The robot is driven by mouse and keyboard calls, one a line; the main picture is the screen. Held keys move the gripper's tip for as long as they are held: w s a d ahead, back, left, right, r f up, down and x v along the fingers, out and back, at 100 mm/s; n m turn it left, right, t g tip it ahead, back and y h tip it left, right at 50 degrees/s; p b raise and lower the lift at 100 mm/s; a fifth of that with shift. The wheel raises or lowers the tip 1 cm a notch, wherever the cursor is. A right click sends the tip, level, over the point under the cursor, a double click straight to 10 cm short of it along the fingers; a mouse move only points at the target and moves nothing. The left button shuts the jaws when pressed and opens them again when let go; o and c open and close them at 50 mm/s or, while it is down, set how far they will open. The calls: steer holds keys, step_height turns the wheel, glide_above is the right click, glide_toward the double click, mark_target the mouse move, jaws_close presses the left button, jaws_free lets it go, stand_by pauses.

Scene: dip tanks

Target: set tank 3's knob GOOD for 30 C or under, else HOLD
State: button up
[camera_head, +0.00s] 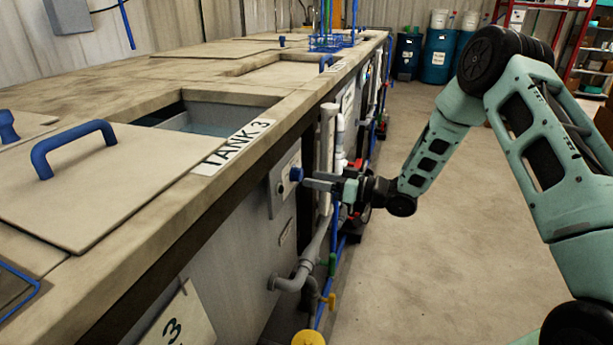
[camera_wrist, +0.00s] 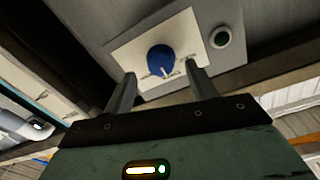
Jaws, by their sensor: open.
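Tank 3 has a white "TANK 3" label (camera_head: 238,147) on the rim beside its part-open top, where bluish liquid (camera_head: 205,129) shows. Its blue knob (camera_head: 296,174) is on a pale plate on the tank's front. In the wrist view the knob (camera_wrist: 161,58) has a white pointer mark aimed at the lower edge of the picture, toward the middle of several small labels. I cannot read these labels surely. My gripper (camera_head: 310,184) is open just in front of the knob. In the wrist view its fingers (camera_wrist: 160,73) lie to either side of the knob, apparently not touching it. No temperature reading is legible.
A lid with a blue handle (camera_head: 75,148) lies on the tank top. Grey pipes (camera_head: 297,275) and valves run along the tank front. The floor to the right (camera_head: 430,290) is clear.

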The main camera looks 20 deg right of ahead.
mark_target(301, 176)
steer(key=shift+x, duration=1.75)
steer(key=c, duration=1)
